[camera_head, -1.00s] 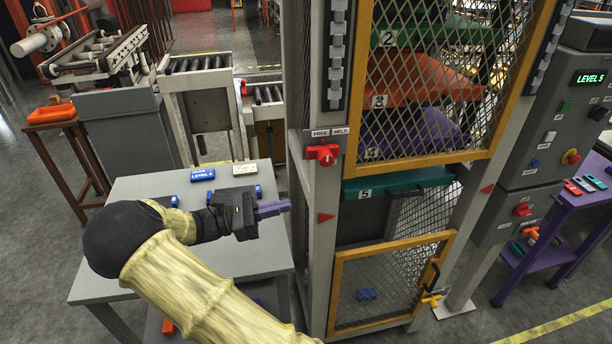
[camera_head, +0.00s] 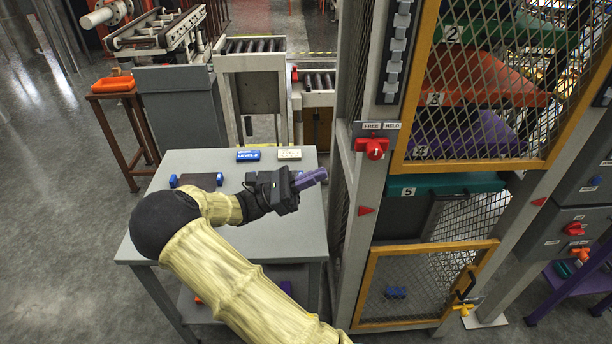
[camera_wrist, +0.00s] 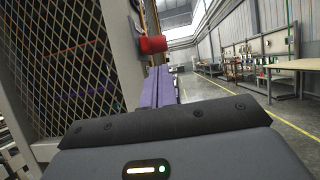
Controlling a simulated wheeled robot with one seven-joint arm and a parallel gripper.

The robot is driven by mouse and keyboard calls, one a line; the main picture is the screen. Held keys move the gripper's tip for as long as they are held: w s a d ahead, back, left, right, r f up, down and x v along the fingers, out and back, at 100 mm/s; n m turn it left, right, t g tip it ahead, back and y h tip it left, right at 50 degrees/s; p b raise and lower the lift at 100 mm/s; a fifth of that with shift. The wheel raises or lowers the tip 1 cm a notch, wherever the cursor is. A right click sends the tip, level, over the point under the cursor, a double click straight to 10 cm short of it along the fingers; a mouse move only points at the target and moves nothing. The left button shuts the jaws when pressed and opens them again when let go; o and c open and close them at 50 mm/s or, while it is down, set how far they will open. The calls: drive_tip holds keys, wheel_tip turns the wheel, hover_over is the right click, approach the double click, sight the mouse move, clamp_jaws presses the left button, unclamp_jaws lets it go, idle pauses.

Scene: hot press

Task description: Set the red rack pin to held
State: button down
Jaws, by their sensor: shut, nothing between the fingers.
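The red rack pin (camera_head: 372,147) is a red knob on a grey plate on the press's left upright. A label reading FREE and HELD (camera_head: 381,126) sits just above it. In the wrist view the red pin (camera_wrist: 152,44) shows beyond the fingertips, slightly above and left of them. My gripper (camera_head: 322,175) has purple fingers, shut and empty, pointing right toward the upright. It is left of and a little below the pin, apart from it in the head view. The purple fingers also show in the wrist view (camera_wrist: 160,80). Which way the pin is set is unclear.
A grey table (camera_head: 230,240) lies under my arm, with a blue LEVEL block (camera_head: 248,155) and a pale block (camera_head: 289,153) on it. The mesh press cage (camera_head: 470,110) with numbered coloured racks rises at right. A yellow-framed gate (camera_head: 425,285) closes its lower bay.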

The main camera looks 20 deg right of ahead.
sight(373, 149)
drive_tip(key=p+x, duration=0.3)
drive_tip(key=x, duration=0.6)
drive_tip(key=shift+d, duration=0.2)
drive_tip(key=shift+s+d+r, duration=0.1)
